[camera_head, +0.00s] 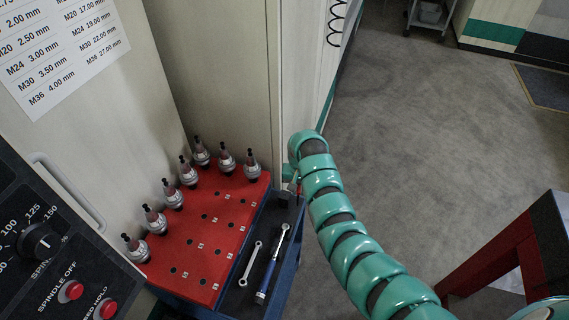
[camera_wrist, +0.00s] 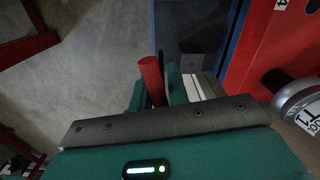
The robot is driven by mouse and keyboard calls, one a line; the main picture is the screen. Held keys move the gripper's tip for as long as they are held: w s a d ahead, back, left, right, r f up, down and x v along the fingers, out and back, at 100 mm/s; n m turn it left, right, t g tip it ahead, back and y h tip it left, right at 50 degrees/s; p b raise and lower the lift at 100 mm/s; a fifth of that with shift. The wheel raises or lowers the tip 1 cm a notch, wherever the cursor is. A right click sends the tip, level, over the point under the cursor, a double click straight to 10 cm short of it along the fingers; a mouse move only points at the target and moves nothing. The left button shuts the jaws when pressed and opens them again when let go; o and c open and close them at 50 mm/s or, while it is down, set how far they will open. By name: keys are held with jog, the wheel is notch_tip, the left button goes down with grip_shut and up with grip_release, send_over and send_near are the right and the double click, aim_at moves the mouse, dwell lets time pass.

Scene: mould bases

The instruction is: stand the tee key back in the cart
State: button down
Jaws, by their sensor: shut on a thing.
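My gripper (camera_wrist: 157,92) is shut on the tee key (camera_wrist: 151,75), whose red bar stands between the teal fingers in the wrist view. A thin dark part shows just right of the bar; the key's lower end is hidden. In the head view my teal arm reaches the far right corner of the cart (camera_head: 238,219), and the key cannot be made out clearly there.
Several tool holders (camera_head: 172,196) stand along the left and back of the cart's red top. A spanner (camera_head: 250,263) and a blue-handled wrench (camera_head: 271,266) lie in the dark side tray. A machine cabinet (camera_head: 215,80) rises behind. Grey floor (camera_head: 430,130) is open to the right.

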jog(key=w+a+r+m, duration=0.3)
jog(key=a+r, duration=0.2)
jog(key=r, duration=0.3)
jog(key=shift+w+f+b, duration=0.15)
jog(key=shift+f+b, duration=0.75)
jog(key=shift+f, duration=1.75)
jog(key=shift+f, duration=0.15)
jog(key=shift+f+b, duration=1.1)
jog(key=shift+f, duration=0.2)
jog(key=shift+f+b, duration=1.35)
jog(key=shift+f, duration=0.35)
jog(key=shift+f+b, duration=0.15)
jog(key=shift+b, duration=0.15)
